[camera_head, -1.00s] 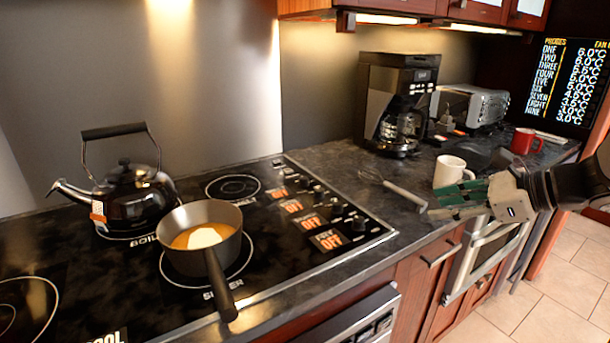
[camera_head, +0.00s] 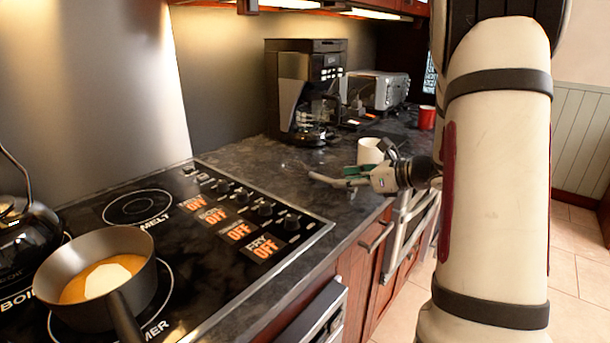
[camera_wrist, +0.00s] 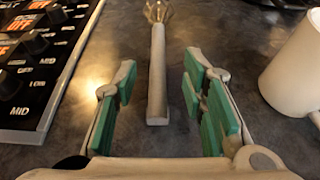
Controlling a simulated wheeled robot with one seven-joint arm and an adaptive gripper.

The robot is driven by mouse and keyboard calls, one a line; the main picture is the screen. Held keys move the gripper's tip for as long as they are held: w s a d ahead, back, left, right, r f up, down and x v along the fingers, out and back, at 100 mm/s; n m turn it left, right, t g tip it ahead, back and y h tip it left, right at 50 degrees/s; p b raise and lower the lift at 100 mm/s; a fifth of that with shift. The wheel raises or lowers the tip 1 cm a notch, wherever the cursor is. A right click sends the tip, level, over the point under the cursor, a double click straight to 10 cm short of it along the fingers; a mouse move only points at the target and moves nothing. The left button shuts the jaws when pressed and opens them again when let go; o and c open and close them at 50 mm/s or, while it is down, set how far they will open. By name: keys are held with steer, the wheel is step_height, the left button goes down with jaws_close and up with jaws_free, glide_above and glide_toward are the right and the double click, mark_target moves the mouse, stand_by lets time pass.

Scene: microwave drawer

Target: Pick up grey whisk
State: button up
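The grey whisk (camera_wrist: 157,85) lies on the dark counter in the wrist view. Its handle points toward me and its wire head (camera_wrist: 158,11) is at the top edge. My gripper (camera_wrist: 160,70) is open, with green pads on both sides of the handle in the picture and gaps to each. I cannot tell how far above the counter the fingers are. In the head view my gripper (camera_head: 347,178) is low over the counter, beside the whisk's pale handle (camera_head: 324,180); the wire head is faint there.
A white mug (camera_head: 369,151) stands close to my gripper; it also shows at right in the wrist view (camera_wrist: 297,68). The stove (camera_head: 300,237) with knobs is left, holding a pan (camera_head: 62,262). A coffee maker (camera_head: 290,95), toaster (camera_head: 378,90) and red mug (camera_head: 427,118) stand behind.

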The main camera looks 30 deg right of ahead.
mark_target(333, 179)
steer(key=shift+b+x, duration=0.3)
steer(key=shift+x, duration=2.3)
steer(key=shift+a+r, duration=0.1)
steer(key=shift+a, duration=0.05)
jaws_close()
